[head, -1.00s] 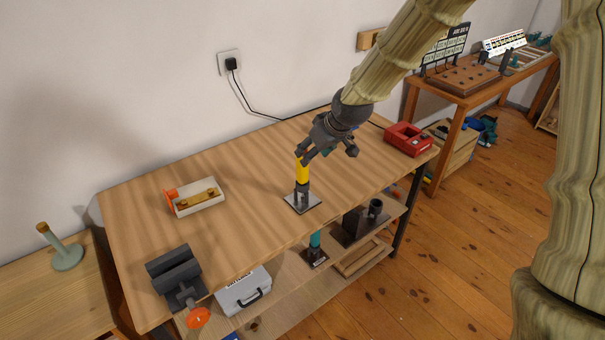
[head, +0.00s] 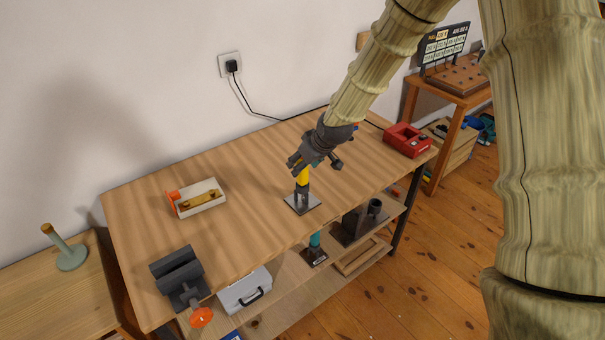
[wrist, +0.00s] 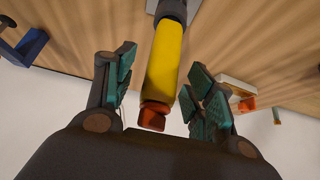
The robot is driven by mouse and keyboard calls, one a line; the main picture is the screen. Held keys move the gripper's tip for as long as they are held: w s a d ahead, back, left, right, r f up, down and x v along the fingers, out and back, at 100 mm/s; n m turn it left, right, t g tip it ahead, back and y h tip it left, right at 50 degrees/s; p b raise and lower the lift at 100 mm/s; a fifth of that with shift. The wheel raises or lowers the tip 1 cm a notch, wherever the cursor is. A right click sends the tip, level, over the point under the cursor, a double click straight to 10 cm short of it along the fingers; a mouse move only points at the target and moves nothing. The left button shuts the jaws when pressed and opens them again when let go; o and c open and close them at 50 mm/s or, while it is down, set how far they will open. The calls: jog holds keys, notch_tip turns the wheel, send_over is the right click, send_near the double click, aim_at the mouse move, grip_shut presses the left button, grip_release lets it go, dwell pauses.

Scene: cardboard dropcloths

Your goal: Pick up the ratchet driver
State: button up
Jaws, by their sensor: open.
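The ratchet driver (head: 302,178) has a yellow handle and stands upright on a square grey metal base (head: 303,205) on the workbench. In the wrist view its yellow handle (wrist: 165,62) lies between my fingers, with its red end (wrist: 153,116) towards my palm. My gripper (wrist: 161,78) is open, one teal-padded finger on each side of the handle, with gaps visible on both sides. In the head view my gripper (head: 303,164) is over the top of the driver and hides its upper end.
A white box with an orange end (head: 198,198) lies left on the workbench (head: 250,180), and a dark vise (head: 178,275) sits at its front left corner. A red case (head: 407,139) is at the right. A teal-handled tool (head: 315,241) stands on the shelf below.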

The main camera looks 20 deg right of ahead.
jog(key=shift+w+a+f, duration=0.15)
jog(key=shift+w+f, duration=0.15)
jog(key=shift+f, duration=0.2)
jog(key=c, duration=1.2)
jog(key=shift+r, duration=0.15)
